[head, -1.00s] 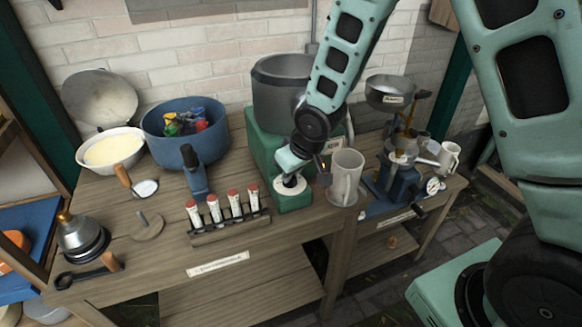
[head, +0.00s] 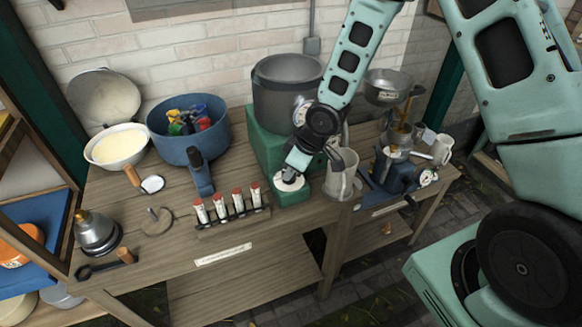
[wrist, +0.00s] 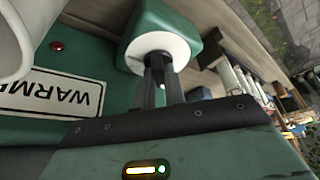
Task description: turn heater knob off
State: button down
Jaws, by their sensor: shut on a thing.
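The heater (head: 268,150) is a green box with a grey pot on top. Its round white dial (head: 290,186) faces up on a green block at the front, and the dial also shows in the wrist view (wrist: 176,46). My gripper (head: 291,175) is over the dial. In the wrist view its dark fingers (wrist: 158,68) are close together at the middle of the dial, shut on the heater knob. The knob itself is mostly hidden by the fingers, so its pointing direction cannot be read. A label reading "WARM" (wrist: 62,92), partly cut off, is on the heater's green face.
A grey mug (head: 340,178) stands just right of the dial. A rack of several red-capped tubes (head: 236,210) is close on the left. A blue pot (head: 180,125) and a grinder (head: 393,165) stand farther off. The grey pot (head: 285,95) rises behind my gripper.

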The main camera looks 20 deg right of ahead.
jog(key=c, duration=1.5)
grip_release()
jog(key=shift+o, duration=0.2)
jog(key=shift+r, duration=0.1)
jog(key=p+v, duration=0.4)
jog(key=v, duration=1.3)
jog(key=shift+p, duration=0.4)
jog(key=shift+r, duration=0.15)
